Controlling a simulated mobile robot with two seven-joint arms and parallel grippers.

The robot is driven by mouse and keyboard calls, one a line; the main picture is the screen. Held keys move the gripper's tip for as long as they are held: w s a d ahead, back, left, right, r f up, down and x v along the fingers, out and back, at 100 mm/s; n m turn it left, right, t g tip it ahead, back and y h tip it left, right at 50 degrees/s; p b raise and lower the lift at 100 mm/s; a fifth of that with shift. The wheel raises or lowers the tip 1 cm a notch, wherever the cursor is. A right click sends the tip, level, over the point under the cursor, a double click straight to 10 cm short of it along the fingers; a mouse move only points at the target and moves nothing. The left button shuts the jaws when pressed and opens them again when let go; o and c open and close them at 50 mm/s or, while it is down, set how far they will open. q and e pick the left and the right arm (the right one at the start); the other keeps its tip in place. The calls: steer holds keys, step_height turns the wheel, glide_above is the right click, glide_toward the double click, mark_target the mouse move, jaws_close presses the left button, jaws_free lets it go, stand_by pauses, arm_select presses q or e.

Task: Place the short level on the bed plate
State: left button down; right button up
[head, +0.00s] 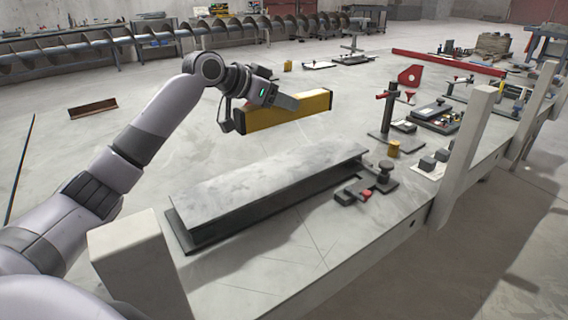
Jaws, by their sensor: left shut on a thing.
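The short level is a yellow bar (290,110) in the upper middle of the head view. My left gripper (262,106) is shut on it near its left part and holds it in the air. The level appears roughly horizontal, beyond and above the far side of the bed plate. The bed plate (270,180) is a long grey flat-topped block lying across the table. Its top is bare. The level and plate are apart in the picture. My right gripper is not in view.
A dark clamp-like fixture with red parts (366,190) sits at the plate's right end. Pale upright posts (468,140) stand along the table's right edge, another (140,262) at the front left. A stand (386,115) and small tools crowd the right back.

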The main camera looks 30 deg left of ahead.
arm_select(q)
step_height(320, 180, down, 15)
steer(key=shift+f+b, duration=0.2)
steer(key=shift+b, duration=0.4)
steer(key=c, duration=0.6)
jaws_free()
steer(key=shift+c, duration=0.2)
steer(key=v, duration=1.2)
